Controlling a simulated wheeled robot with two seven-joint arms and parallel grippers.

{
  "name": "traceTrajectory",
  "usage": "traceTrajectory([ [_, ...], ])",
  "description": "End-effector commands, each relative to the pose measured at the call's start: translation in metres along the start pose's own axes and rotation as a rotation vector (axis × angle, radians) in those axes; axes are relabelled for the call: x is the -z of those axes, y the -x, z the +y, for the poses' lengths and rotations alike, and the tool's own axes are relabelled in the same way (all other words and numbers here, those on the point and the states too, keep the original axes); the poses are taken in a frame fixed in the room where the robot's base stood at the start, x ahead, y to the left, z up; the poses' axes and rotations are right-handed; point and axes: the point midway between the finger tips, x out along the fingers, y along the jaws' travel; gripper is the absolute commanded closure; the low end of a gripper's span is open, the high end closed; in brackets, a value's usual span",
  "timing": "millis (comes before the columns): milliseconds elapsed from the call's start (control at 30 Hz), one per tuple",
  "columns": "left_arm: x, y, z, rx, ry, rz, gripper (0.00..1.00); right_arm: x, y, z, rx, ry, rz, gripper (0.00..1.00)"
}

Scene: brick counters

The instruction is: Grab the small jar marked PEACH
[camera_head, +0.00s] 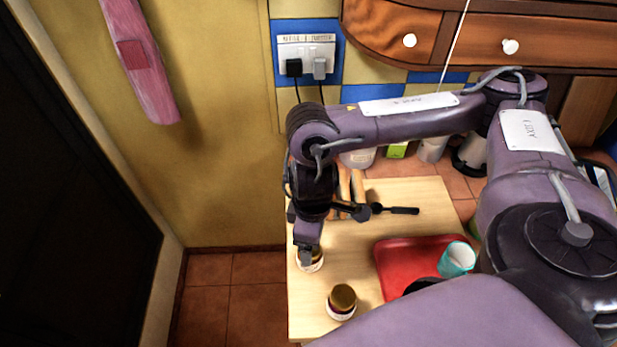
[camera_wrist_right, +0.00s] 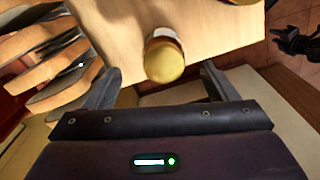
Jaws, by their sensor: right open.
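In the head view, two small jars stand near the counter's left edge: one jar (camera_head: 313,266) partly hidden below my right gripper (camera_head: 308,250), and a nearer jar with a brown-gold lid (camera_head: 342,298). In the right wrist view, my right gripper (camera_wrist_right: 158,84) is open. A gold-lidded jar (camera_wrist_right: 165,60) with a pale label band shows between its fingers, not gripped. The edge of another gold lid (camera_wrist_right: 243,2) shows at the top. No label is readable, so I cannot tell which jar is PEACH.
A red tray (camera_head: 400,262) with a teal cup (camera_head: 457,258) lies right of the jars. A dark utensil (camera_head: 400,210) lies behind. The wooden board (camera_head: 345,250) is bare between the jars and the tray.

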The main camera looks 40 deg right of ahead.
Motion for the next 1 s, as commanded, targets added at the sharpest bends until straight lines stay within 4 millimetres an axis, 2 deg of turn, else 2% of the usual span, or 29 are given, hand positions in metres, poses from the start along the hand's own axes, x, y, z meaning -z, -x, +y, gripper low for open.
traceTrajectory([
  [200, -0.013, -0.012, -0.003, 0.004, -0.001, -0.016, 0.64, 0.0, -0.023, -0.001, 0.003, 0.0, -0.003, 0.21],
  [400, -0.027, -0.014, -0.007, 0.009, -0.001, -0.037, 0.64, 0.001, -0.043, 0.0, 0.002, -0.001, -0.005, 0.21],
  [500, -0.025, -0.007, -0.008, 0.01, -0.001, -0.036, 0.64, 0.004, -0.055, 0.001, 0.0, 0.0, -0.004, 0.21],
  [633, -0.018, -0.007, -0.008, 0.01, -0.001, -0.025, 0.64, 0.004, -0.073, 0.001, 0.001, 0.0, -0.003, 0.21],
  [800, -0.006, -0.007, -0.006, 0.008, 0.001, -0.007, 0.64, 0.004, -0.078, 0.001, 0.0, -0.001, 0.0, 0.21],
  [933, -0.006, -0.007, -0.004, 0.005, 0.001, -0.006, 0.64, 0.004, -0.078, 0.001, 0.0, 0.0, 0.0, 0.21],
  [1000, -0.006, -0.007, -0.003, 0.004, 0.001, -0.007, 0.64, 0.004, -0.078, 0.001, 0.0, 0.0, 0.0, 0.3],
])
